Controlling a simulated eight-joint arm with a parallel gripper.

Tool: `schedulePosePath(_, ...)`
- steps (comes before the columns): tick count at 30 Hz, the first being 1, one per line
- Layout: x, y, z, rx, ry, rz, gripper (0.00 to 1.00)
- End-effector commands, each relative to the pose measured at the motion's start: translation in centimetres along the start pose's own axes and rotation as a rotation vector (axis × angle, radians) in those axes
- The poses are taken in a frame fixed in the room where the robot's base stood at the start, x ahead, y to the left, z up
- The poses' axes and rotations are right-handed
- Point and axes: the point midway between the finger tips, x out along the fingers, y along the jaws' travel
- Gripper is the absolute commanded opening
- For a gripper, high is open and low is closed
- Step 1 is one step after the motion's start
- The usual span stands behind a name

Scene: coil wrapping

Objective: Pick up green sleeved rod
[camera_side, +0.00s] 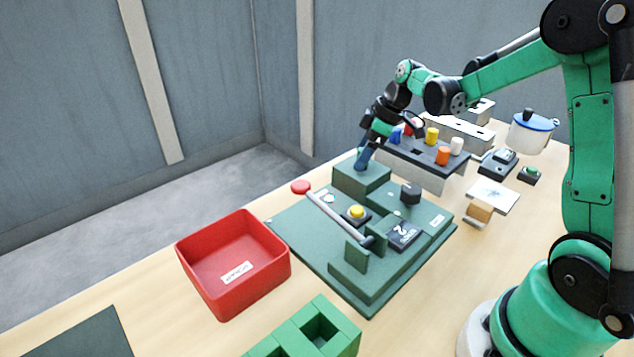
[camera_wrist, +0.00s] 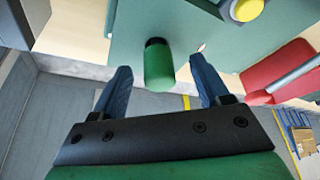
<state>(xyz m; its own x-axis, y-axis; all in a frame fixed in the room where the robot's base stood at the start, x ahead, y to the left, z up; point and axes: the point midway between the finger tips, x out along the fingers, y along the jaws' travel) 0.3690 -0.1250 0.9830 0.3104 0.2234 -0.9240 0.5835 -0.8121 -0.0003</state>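The green sleeved rod (camera_wrist: 159,66) shows in the wrist view, with a dark end at its top. It lies between the two blue fingers of my gripper (camera_wrist: 161,66), with a visible gap on each side. In the side view my gripper (camera_side: 363,160) points down at the dark green block (camera_side: 362,180) at the back of the green board. There the fingers mostly hide the rod. My gripper is open, and neither finger visibly touches the rod.
A red bin (camera_side: 232,268) stands left of the green board (camera_side: 385,283). The board carries a grey bar (camera_side: 338,217), a yellow button (camera_side: 356,211) and a black knob (camera_side: 410,193). A rack (camera_side: 425,153) with coloured pieces stands close behind my gripper. A pot (camera_side: 530,135) is at far right.

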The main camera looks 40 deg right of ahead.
Motion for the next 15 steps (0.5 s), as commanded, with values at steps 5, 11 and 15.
schedulePosePath(5,-0.02,0.00,-0.01,0.000,0.000,0.000,0.18)
schedulePosePath(11,-0.03,0.00,-0.01,0.000,0.000,0.000,0.00)
schedulePosePath(15,-0.04,0.00,-0.02,0.000,0.000,0.000,0.00)
